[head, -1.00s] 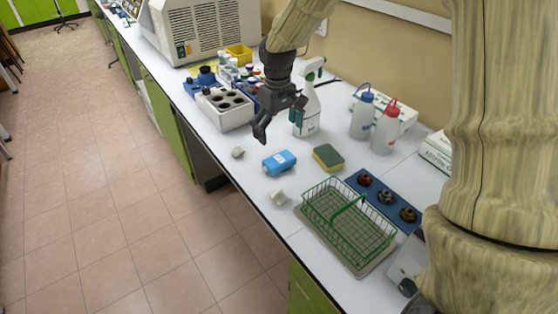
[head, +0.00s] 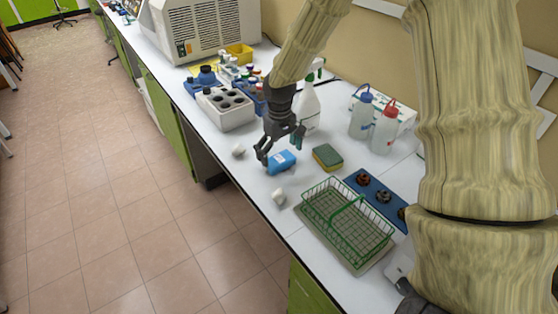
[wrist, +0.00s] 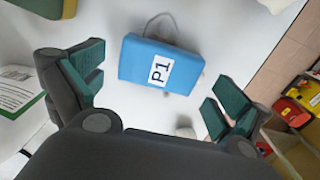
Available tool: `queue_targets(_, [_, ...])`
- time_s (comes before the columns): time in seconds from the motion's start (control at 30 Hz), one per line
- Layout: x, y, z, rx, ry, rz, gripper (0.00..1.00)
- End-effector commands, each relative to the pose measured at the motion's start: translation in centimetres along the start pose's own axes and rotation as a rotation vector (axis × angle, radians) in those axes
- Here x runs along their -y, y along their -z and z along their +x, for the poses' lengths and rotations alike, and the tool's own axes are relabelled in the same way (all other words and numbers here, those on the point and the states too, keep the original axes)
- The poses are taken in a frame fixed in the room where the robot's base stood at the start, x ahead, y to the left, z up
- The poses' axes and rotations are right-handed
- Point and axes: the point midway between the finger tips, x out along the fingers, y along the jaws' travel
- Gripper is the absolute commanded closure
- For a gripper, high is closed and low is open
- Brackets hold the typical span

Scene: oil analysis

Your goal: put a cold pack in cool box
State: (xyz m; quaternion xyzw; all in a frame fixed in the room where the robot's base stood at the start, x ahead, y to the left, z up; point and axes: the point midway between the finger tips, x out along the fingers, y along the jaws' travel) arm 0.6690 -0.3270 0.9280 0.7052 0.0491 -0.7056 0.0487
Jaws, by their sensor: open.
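The cold pack (head: 281,163) is a small blue block lying on the white bench. In the wrist view the blue pack (wrist: 160,65) shows a white label reading P1. My gripper (head: 280,149) is open and empty, just above the pack. In the wrist view its green-padded fingers (wrist: 158,88) stand apart on either side of the pack's near part, with no visible grip. A white box (head: 226,108) with several round dark holes stands farther back on the bench; it seems to be the cool box.
A green-yellow sponge (head: 327,157) and a green wire basket (head: 348,222) lie to the right. Small white pieces (head: 238,150) (head: 279,197) lie near the front edge. A spray bottle (head: 309,108) and wash bottles (head: 385,130) stand behind.

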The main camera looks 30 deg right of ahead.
Motion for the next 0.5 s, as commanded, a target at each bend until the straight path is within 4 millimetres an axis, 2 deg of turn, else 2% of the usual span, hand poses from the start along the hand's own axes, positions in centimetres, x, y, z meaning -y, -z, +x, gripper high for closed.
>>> queue_targets(0.2, [0.0,-0.1,1.9,0.001,0.000,0.000,0.00])
queue_targets(0.5, [0.0,0.0,2.3,0.000,0.000,0.000,0.00])
